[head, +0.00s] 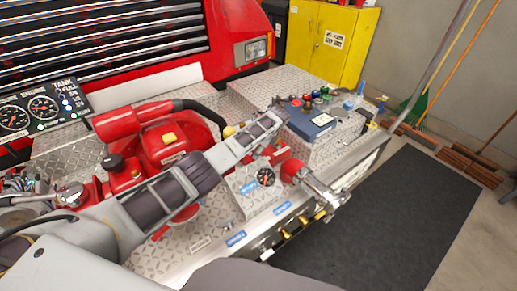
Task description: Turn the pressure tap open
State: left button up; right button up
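My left arm comes in from the lower left, and its gripper (268,124) hangs over the diamond-plate bumper deck. I cannot make out whether its fingers are apart. A silver outlet fitting (322,190) with a red part (292,170) behind it sits at the deck's front right, beside a round pressure gauge (265,177). A red handle (165,232) shows partly under my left arm. I cannot tell which of these red parts is the pressure tap. The gripper is behind and left of the outlet, apart from it. My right gripper is not in view.
A red pump engine (165,145) and a yellow-knobbed lever (228,131) stand close to my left arm. A blue case (311,122) and several small coloured items lie at the back right. A yellow cabinet (345,45) stands behind. The dark floor mat (410,220) is clear.

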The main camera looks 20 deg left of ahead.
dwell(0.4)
pick_arm(q)
jog(key=v, duration=1.2)
dwell(0.3)
